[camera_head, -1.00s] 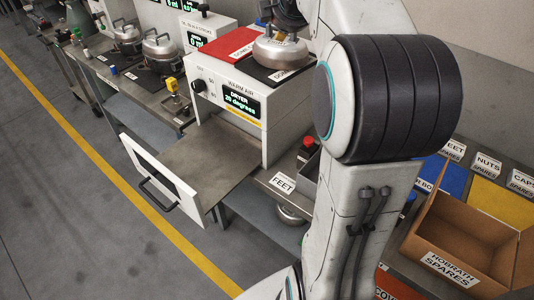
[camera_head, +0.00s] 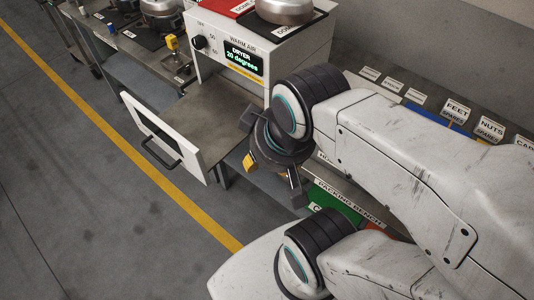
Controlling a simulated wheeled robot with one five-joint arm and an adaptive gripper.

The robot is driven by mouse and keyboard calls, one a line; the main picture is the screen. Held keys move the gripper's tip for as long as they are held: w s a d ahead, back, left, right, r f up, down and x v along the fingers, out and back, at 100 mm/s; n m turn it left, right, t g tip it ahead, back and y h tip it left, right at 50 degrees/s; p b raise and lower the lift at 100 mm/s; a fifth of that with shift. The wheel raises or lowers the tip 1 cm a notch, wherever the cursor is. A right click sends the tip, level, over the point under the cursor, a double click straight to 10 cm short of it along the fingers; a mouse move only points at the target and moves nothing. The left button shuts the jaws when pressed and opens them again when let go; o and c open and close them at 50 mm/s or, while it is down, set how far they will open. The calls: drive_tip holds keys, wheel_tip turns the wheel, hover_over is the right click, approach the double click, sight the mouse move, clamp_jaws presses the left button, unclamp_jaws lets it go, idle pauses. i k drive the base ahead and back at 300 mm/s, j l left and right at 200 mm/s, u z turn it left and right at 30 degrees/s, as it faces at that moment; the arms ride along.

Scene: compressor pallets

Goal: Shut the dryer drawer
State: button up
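The dryer (camera_head: 240,35) is a white box with a green readout of 20 degrees, standing on the bench. Its drawer (camera_head: 195,120) is pulled far out toward the aisle; its flat grey tray is empty. The drawer's white front panel (camera_head: 188,158) carries a dark bar handle (camera_head: 160,156). My gripper (camera_head: 273,178) is to the right of the drawer, apart from its front panel.
A metal dome (camera_head: 285,10) sits on top of the dryer. A green panel (camera_head: 335,205) lies by the packing bench label, and labelled spares bins line the back right. The grey floor (camera_head: 90,210) left of the drawer is clear, crossed by a yellow line.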

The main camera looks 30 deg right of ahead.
sight(200, 129)
drive_tip(key=k+j+u, duration=0.1)
drive_tip(key=j+u, duration=0.8)
drive_tip(key=j, duration=0.2)
drive_tip(key=j+u, duration=0.5)
drive_tip(key=i+j+u, duration=0.2)
drive_tip(key=j+u, duration=0.25)
drive_tip(key=j, duration=0.15)
